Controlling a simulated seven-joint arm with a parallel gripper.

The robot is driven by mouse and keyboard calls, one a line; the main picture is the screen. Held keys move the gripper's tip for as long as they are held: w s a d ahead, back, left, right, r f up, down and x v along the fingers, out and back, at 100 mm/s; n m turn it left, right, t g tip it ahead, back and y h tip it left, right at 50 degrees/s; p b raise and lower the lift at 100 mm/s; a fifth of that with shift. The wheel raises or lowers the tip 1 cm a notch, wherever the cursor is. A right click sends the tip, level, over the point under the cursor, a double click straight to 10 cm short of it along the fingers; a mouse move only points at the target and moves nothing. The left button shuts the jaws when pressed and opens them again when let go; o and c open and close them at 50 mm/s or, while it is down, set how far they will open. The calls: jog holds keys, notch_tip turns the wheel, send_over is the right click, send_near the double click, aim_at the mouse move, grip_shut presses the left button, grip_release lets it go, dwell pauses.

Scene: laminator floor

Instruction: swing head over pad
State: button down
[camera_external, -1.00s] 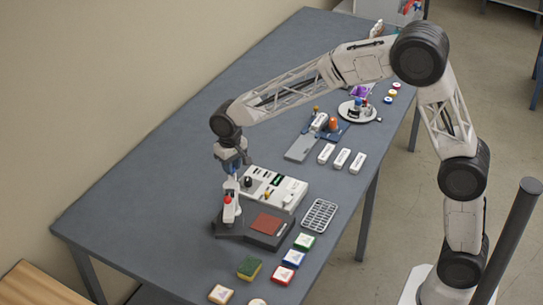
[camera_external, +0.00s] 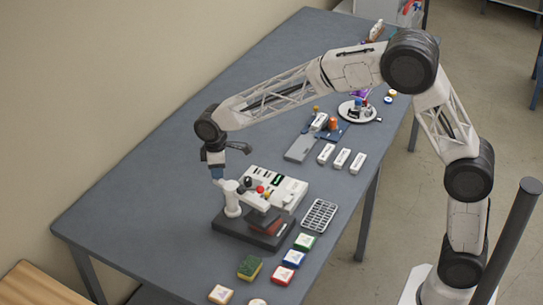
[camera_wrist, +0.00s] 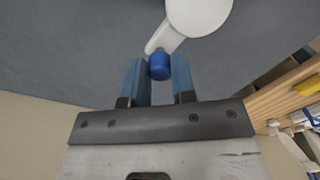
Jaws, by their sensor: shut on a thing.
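The press (camera_external: 234,211) has a dark base, a white post and a swing head (camera_external: 262,213). The head now reaches right from the post, above the reddish-brown pad (camera_external: 272,229), which it partly covers. My gripper (camera_external: 216,173) is at the back-left side of the post. In the wrist view my gripper (camera_wrist: 160,82) has its two blue fingers on either side of a blue knob (camera_wrist: 160,66) on a white lever (camera_wrist: 165,40). It is shut on this knob. In the external view the knob is hidden by the fingers.
A white control box (camera_external: 287,187) stands just behind the head. A grey grid tray (camera_external: 319,215) lies to the right. Several coloured blocks, including a green-topped sponge (camera_external: 250,267), lie in front. The table left of the press is clear.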

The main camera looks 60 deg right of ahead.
jog(key=shift+a+n, duration=0.6)
jog(key=shift+n, duration=0.5)
jog(key=c, duration=0.9)
grip_release()
jog(key=shift+c, duration=0.2)
jog(key=shift+r, duration=0.15)
notch_tip(320, 180, up, 8)
jog(key=shift+f, duration=0.25)
jog(key=shift+r, duration=0.1)
